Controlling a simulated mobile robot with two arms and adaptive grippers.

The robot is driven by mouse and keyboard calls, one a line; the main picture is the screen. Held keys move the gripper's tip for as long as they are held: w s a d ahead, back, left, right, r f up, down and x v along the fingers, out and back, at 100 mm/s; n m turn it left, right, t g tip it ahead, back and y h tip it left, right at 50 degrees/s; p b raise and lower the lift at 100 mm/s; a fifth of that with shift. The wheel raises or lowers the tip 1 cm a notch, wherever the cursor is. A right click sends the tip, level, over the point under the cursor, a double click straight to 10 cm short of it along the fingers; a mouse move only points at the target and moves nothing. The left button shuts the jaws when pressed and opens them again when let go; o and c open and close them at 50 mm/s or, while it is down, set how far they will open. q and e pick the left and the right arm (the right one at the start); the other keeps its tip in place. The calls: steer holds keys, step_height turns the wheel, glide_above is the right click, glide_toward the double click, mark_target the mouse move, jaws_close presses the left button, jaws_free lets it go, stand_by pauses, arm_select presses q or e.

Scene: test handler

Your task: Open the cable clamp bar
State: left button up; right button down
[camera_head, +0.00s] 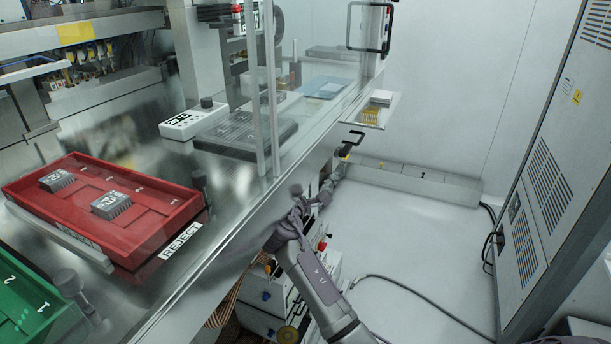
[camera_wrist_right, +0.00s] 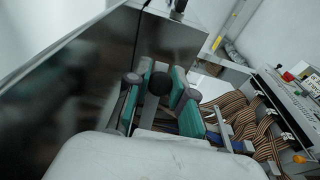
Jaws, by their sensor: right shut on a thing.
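My right gripper (camera_head: 298,203) is low beside the front edge of the machine's metal deck in the head view, and its fingertips are hard to make out there. In the right wrist view the gripper (camera_wrist_right: 159,88) has its green-padded fingers closed around a dark round knob (camera_wrist_right: 158,82). Whether this knob belongs to the cable clamp bar cannot be told. Striped brown ribbon cables (camera_wrist_right: 240,113) lie to the right of the fingers. A grey bar (camera_wrist_right: 224,130) shows between the fingers and the cables. My left gripper is not in view.
A red reject tray (camera_head: 140,222) and a green tray (camera_head: 22,300) stand on the deck at left. Clear panels (camera_head: 320,75) rise above the deck. A tall grey cabinet (camera_head: 548,170) stands at right. A dark cable (camera_head: 430,309) crosses the otherwise open floor.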

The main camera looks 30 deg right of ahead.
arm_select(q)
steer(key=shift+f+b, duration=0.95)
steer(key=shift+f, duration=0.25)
arm_select(e)
steer(key=shift+s+a+m+g+h, duration=1.2)
steer(key=shift+s+m+g+h, duration=0.15)
steer(key=shift+g, duration=0.45)
steer(key=c, duration=1.3)
jaws_free()
steer(key=shift+o, duration=0.2)
